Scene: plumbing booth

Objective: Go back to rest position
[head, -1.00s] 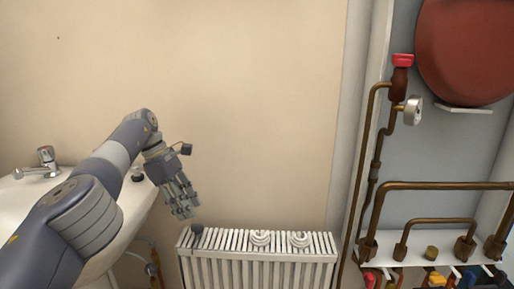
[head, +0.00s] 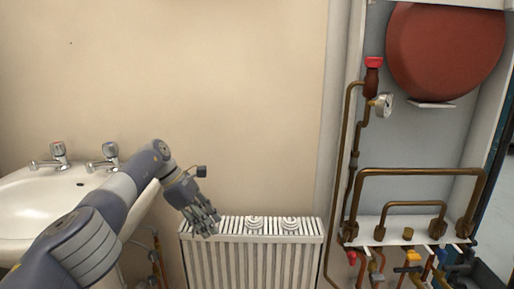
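My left gripper (head: 205,219) hangs at the end of my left arm, which comes in from the lower left. Its fingers point down and to the right, over the left end of the white radiator (head: 255,262). I see nothing clearly held in it. The fingers look small and close together, so I cannot tell whether they are open or shut. My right gripper is not in view.
A white sink (head: 30,210) with two taps (head: 58,156) stands at the left, partly behind my arm. At the right, a panel carries a red tank (head: 445,50), a gauge (head: 383,105) and copper pipes (head: 420,171). The wall between is bare.

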